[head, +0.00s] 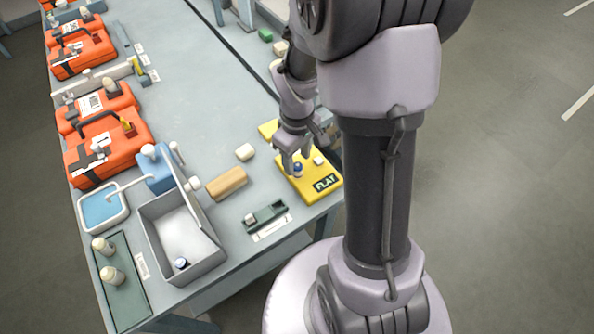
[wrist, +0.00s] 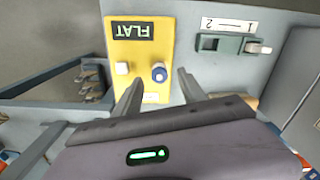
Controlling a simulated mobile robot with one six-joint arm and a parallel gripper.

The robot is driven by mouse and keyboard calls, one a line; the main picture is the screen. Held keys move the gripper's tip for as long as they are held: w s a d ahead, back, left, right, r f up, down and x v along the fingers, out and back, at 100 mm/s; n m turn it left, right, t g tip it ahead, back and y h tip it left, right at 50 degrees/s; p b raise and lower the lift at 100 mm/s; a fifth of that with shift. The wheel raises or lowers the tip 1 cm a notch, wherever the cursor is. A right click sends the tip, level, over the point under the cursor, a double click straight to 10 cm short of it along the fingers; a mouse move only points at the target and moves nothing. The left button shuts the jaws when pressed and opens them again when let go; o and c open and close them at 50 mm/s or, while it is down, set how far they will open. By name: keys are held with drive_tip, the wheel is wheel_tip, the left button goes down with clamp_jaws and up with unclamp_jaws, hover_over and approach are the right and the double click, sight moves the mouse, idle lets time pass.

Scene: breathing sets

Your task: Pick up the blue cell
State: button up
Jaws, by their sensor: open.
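The blue cell (wrist: 159,73) is a small round piece with a blue body and a pale top. It stands on the yellow pad marked FLAT (wrist: 143,54), beside a white block (wrist: 122,68). In the head view the cell (head: 298,170) is on the same pad (head: 322,196), near the table's edge. My gripper (wrist: 157,77) is open and empty.
A dark green two-slot holder (head: 265,214) lies left of the pad, with a tan block (head: 227,184) and a white block (head: 245,152) nearby. An open grey bin (head: 160,232) holds a small dark-and-white piece. Orange cases (head: 105,150) line the table's left side.

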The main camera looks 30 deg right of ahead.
sight(298, 165)
wheel_tip(298, 165, down, 4)
drive_tip(key=shift+s+f+b, duration=0.15)
drive_tip(key=shift+b, duration=0.7)
drive_tip(key=shift+c, duration=0.7)
clamp_jaws()
